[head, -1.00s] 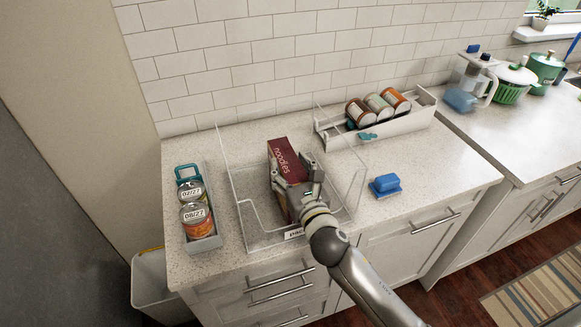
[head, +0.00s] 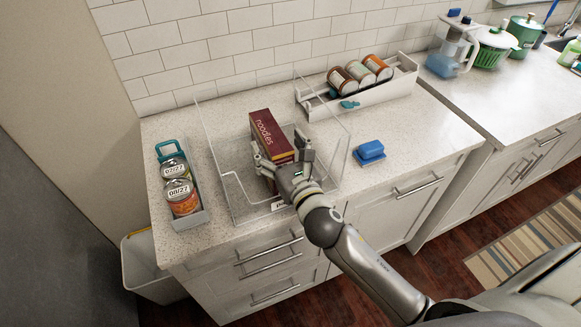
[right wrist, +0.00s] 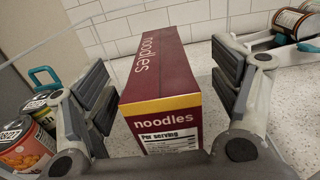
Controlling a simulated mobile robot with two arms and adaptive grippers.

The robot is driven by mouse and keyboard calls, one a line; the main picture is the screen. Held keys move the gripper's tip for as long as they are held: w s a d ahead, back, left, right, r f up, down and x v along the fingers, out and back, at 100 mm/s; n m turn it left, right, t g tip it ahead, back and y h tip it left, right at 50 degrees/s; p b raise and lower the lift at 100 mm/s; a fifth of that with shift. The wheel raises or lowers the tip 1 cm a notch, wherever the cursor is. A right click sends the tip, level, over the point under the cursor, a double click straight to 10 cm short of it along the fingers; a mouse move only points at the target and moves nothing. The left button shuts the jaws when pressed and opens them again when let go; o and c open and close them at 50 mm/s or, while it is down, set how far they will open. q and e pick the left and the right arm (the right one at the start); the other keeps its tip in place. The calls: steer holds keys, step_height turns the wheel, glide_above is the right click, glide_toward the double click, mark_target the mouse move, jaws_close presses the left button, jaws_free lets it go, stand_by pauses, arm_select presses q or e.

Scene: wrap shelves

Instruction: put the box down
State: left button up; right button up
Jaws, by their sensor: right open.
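The dark red noodles box (head: 268,133) stands inside a clear open-fronted bin (head: 232,192) on the counter. It also shows in the right wrist view (right wrist: 165,85), with its yellow-edged label end facing me. My right gripper (head: 281,153) is open around the box, one finger on each side. In the right wrist view both fingers (right wrist: 166,100) stand apart from the box, with gaps on both sides. The box's lower part is partly hidden by the gripper. My left gripper is not in view.
A narrow tray (head: 202,220) with two dated cans stands left of the bin. A white rack (head: 385,92) with several cans lies behind right. A blue sponge (head: 370,150) sits to the right, with bare counter around it.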

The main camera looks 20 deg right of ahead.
steer(key=s+b, duration=0.1)
steer(key=s, duration=0.6)
steer(key=shift+s+d+f, duration=0.1)
steer(key=shift+s+d, duration=0.05)
steer(key=shift+s, duration=0.2)
steer(key=shift+s+b, duration=0.35)
steer(key=shift+s, duration=0.25)
